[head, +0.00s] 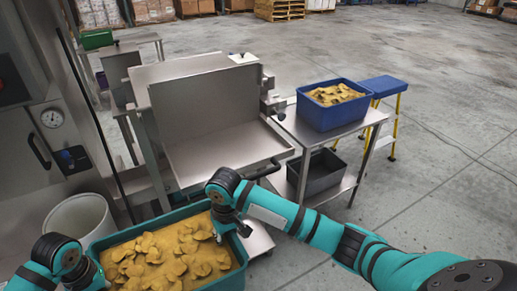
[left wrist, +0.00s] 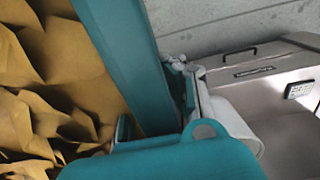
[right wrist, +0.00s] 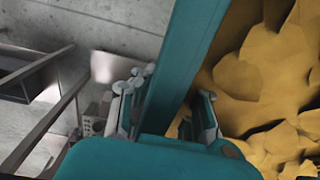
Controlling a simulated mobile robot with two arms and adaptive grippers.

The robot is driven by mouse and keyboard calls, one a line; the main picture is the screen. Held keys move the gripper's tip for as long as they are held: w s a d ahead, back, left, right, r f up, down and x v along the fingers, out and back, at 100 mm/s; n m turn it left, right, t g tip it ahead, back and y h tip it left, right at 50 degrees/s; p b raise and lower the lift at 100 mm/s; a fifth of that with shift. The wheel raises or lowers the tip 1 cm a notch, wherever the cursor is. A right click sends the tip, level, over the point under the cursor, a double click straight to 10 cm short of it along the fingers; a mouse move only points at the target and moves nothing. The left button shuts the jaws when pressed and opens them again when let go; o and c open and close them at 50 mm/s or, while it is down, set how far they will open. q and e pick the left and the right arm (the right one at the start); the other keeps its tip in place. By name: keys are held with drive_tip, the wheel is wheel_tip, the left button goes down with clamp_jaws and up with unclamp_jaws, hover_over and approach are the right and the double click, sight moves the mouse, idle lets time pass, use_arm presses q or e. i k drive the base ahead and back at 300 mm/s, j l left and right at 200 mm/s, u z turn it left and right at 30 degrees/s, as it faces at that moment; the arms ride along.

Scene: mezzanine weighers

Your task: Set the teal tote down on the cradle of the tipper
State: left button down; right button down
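The teal tote (head: 150,225), filled with yellow-brown chip-like pieces (head: 165,255), is at the bottom of the head view, in front of the tipper. My left gripper (head: 97,280) has its fingers on both sides of one wall, seen in the left wrist view (left wrist: 155,115). My right gripper (head: 240,229) straddles the opposite wall, as the right wrist view shows (right wrist: 165,115). Both appear shut on the tote. The steel tipper (head: 205,100) has an empty tray-like cradle (head: 225,150) beyond the tote. The tote's underside is hidden.
A steel side table (head: 333,135) right of the tipper holds a blue tote (head: 325,115) of similar pieces, with a dark bin (head: 318,172) on its lower shelf. A blue step stool (head: 384,86) stands behind. A white barrel (head: 78,222) is at left. Floor at right is clear.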

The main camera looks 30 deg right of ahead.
sight(227, 150)
drive_tip(key=k+l, duration=0.1)
drive_tip(key=l, duration=0.25)
drive_tip(key=k+l, duration=0.1)
drive_tip(key=l, duration=0.3)
drive_tip(key=k+l, duration=0.1)
drive_tip(key=l, duration=0.25)
drive_tip(key=k+l, duration=0.15)
drive_tip(key=l, duration=0.25)
